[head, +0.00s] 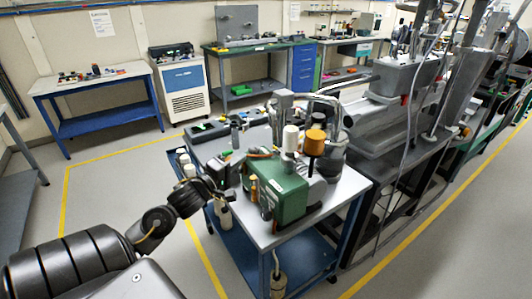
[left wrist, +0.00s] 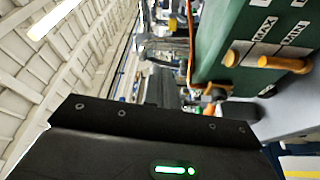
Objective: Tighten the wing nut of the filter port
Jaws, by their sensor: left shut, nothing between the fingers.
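A green pump (head: 278,192) stands on the grey cart top in the head view. It bears a white cylinder (head: 290,140) and an orange-brown capped part (head: 314,142). The left wrist view shows its green side (left wrist: 235,40) close up, with MAX and MIN labels and two orange fittings (left wrist: 270,60). I cannot make out which part is the wing nut of the filter port. My left gripper (head: 222,190) is shut and empty at the cart's left edge, just left of the pump. The wrist view shows its dark body below, without clear fingertips. My right gripper is not in view.
The blue-legged cart (head: 345,190) has a crowded top and a lower shelf. Grey beamline equipment (head: 395,78) stands close on the right. Workbenches (head: 95,80) and a white cabinet (head: 186,92) line the back wall. The floor left of the cart is clear.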

